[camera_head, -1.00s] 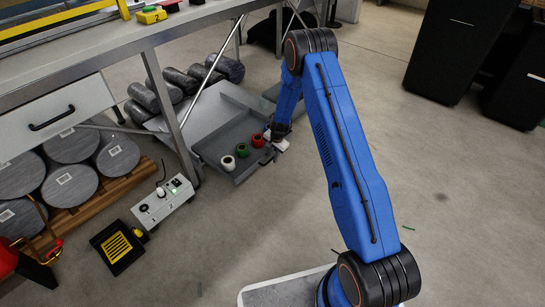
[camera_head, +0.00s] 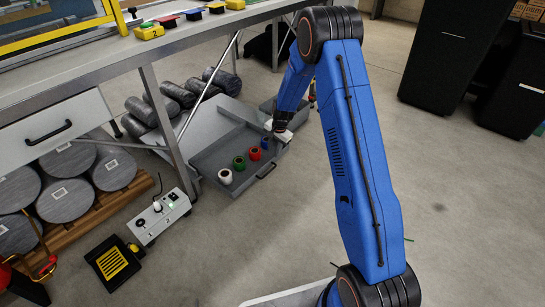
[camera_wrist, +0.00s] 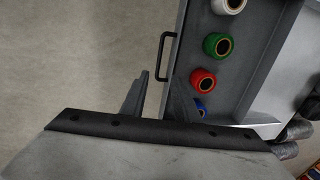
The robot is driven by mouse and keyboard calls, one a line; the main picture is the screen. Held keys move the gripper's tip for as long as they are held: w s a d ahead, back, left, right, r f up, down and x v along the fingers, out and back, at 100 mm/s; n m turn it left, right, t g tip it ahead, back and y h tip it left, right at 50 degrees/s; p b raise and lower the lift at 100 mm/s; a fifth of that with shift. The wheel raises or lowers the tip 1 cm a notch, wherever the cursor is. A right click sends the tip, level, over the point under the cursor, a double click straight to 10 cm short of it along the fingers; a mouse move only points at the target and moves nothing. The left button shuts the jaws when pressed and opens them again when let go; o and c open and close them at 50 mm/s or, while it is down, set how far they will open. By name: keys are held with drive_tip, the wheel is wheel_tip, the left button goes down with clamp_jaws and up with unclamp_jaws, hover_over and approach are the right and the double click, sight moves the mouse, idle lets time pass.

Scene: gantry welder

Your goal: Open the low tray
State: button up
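The low grey tray (camera_head: 214,163) is pulled out from under the bench, with its inside showing. White (camera_head: 225,176), green (camera_head: 239,162), red (camera_head: 254,153) and blue spools (camera_head: 265,143) stand in it in a row. Its dark handle (camera_head: 266,171) is on the front face; it also shows in the wrist view (camera_wrist: 164,58). In the head view my gripper (camera_head: 277,150) hangs over the tray's right end.
A bench leg (camera_head: 170,130) stands left of the tray. A closed drawer (camera_head: 55,122) hangs under the bench. The floor in front of the tray is clear.

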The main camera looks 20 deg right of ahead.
drive_tip(key=shift+s+d+r, duration=0.15)
drive_tip(key=shift+r, duration=0.8)
drive_tip(key=s+r+n, duration=0.2)
drive_tip(key=s+r, duration=0.5)
drive_tip(key=r, duration=0.3)
drive_tip(key=s+r+n+t, duration=0.1)
drive_tip(key=s+r, duration=0.5)
drive_tip(key=r, duration=0.4)
drive_tip(key=s+r+n, duration=0.2)
drive_tip(key=s+r, duration=0.5)
drive_tip(key=r, duration=0.2)
drive_tip(key=s+d+r+n+t, duration=0.1)
drive_tip(key=s+r, duration=0.3)
drive_tip(key=s, duration=1.2)
drive_tip(key=s+d+r+n+t+h, duration=0.1)
drive_tip(key=s+r+n, duration=0.3)
drive_tip(key=s, duration=1.2)
drive_tip(key=shift+d+r+n, duration=0.2)
drive_tip(key=shift+d+n, duration=0.1)
drive_tip(key=shift+d, duration=0.35)
